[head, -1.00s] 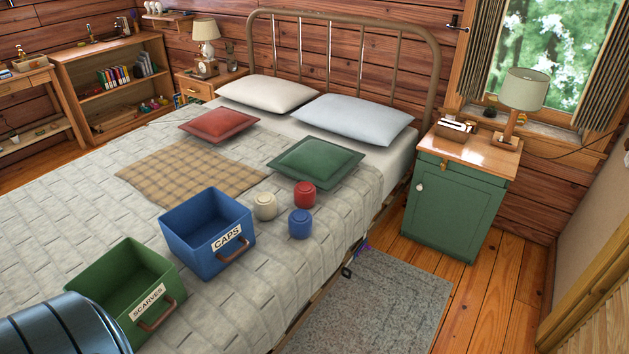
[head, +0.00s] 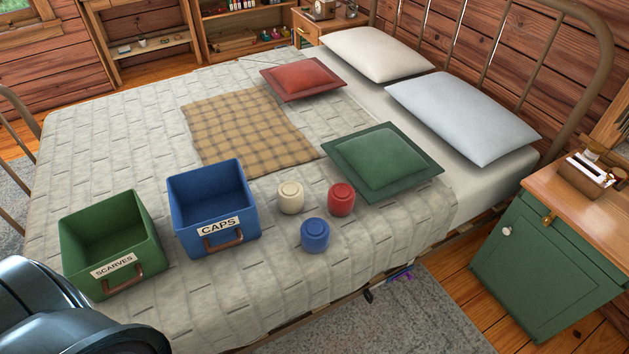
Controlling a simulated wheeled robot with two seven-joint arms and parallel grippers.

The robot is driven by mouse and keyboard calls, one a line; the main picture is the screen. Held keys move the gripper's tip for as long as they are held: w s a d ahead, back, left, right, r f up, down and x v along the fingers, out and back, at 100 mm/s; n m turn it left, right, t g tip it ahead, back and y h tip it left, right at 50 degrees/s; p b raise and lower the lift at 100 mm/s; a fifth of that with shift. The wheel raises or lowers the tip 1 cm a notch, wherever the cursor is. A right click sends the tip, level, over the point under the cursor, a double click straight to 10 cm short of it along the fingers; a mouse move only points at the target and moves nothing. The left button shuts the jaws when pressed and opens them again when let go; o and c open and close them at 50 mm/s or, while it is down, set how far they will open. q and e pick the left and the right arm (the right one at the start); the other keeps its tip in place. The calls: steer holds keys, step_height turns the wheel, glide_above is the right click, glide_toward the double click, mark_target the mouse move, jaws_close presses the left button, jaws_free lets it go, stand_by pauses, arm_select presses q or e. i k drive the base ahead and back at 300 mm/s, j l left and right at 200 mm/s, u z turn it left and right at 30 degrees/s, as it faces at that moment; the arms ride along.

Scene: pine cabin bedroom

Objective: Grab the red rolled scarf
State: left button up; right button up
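The red rolled scarf (head: 341,199) sits on the bed's pale quilt, a short squat roll. A cream roll (head: 291,198) is just left of it and a blue roll (head: 315,234) is in front of it, all apart from one another. The green bin labelled SCARVES (head: 112,243) and the blue bin labelled CAPS (head: 213,209) stand to the left on the quilt, and both look empty. Neither of my grippers shows. A dark, shiny part of my own body fills the lower left corner.
A green cushion (head: 383,162) lies behind the red roll. A plaid blanket (head: 246,131) and a red cushion (head: 303,78) lie farther back. A green cabinet (head: 545,262) stands right of the bed, with a grey rug (head: 400,320) on the floor between. Bare quilt surrounds the rolls in front.

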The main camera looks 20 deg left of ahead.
mark_target(341, 195)
steer(key=i+l+u, duration=0.4)
steer(key=l, duration=0.25)
steer(key=i+l+u, duration=0.2)
steer(key=k+l, duration=0.05)
steer(key=l, duration=0.05)
